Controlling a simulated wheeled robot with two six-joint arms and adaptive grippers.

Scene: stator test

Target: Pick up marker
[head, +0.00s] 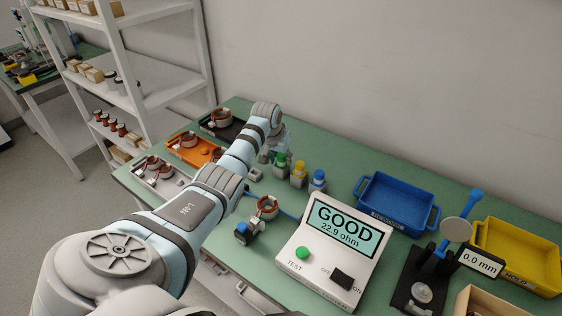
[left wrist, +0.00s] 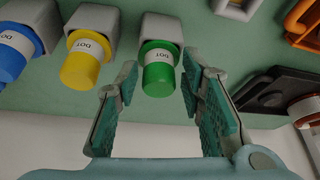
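Three markers labelled DOT stand in grey holders at the middle of the bench. The green marker (head: 281,159) is nearest my left gripper (head: 272,150), the yellow marker (head: 299,170) is beside it, and the blue marker (head: 318,177) is furthest right. In the left wrist view my left gripper (left wrist: 158,82) is open. The green marker (left wrist: 159,72) shows between its fingertips, with a gap on each side. The yellow marker (left wrist: 81,60) and blue marker (left wrist: 17,52) are outside the fingers to the left. My right gripper is not in view.
A tester (head: 327,276) reading GOOD 22.9 ohm stands in front of the markers. A wound stator (head: 267,207) sits left of it. Blue (head: 399,232) and yellow (head: 510,281) bins and a gauge stand (head: 410,285) are at the right. An orange tray (head: 183,153) lies left.

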